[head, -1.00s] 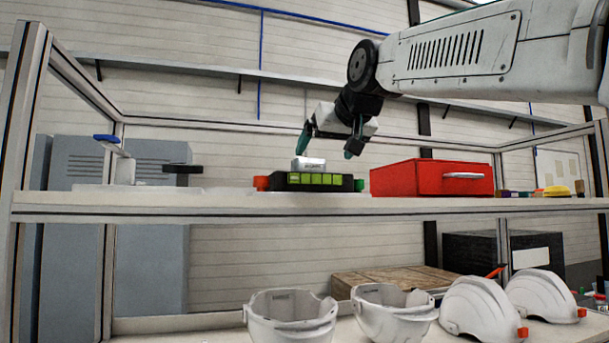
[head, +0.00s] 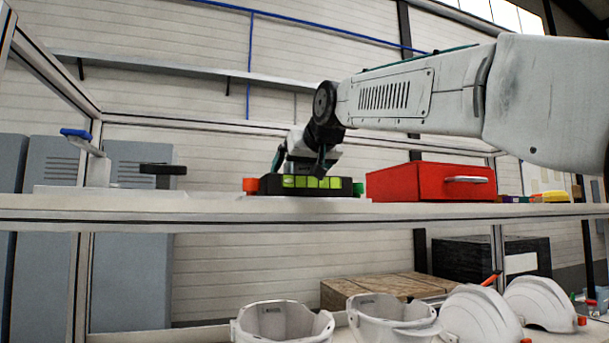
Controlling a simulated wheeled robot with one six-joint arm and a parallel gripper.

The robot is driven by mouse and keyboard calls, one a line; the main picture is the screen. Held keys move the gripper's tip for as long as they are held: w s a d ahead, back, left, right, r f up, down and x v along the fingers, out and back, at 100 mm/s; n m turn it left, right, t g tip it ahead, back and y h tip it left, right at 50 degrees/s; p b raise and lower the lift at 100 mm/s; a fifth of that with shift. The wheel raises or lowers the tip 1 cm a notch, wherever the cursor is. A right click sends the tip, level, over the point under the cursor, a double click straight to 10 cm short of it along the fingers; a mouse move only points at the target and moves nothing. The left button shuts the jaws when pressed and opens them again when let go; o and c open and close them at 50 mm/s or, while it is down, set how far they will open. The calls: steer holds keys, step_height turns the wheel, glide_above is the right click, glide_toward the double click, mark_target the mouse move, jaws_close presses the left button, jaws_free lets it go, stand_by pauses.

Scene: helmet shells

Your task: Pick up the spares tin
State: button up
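The spares tin (head: 302,167), a small pale box, is mostly hidden by my gripper in the head view. It stands on a black holder (head: 350,188) with a row of lime-green blocks, on the upper shelf. My gripper (head: 298,171) points down over the holder, with its dark fingers apart, one on each side of the tin's place. I cannot tell whether the fingers touch the tin.
A red case (head: 415,182) stands close to the right of the holder. A blue-handled clamp (head: 90,150) and a black knob (head: 162,170) are at the left. White helmet shells (head: 283,322) line the lower level.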

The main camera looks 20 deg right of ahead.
steer(key=shift+w+f, duration=0.1)
steer(key=shift+w, duration=0.15)
steer(key=c, duration=1.1)
steer(key=shift+o, duration=0.2)
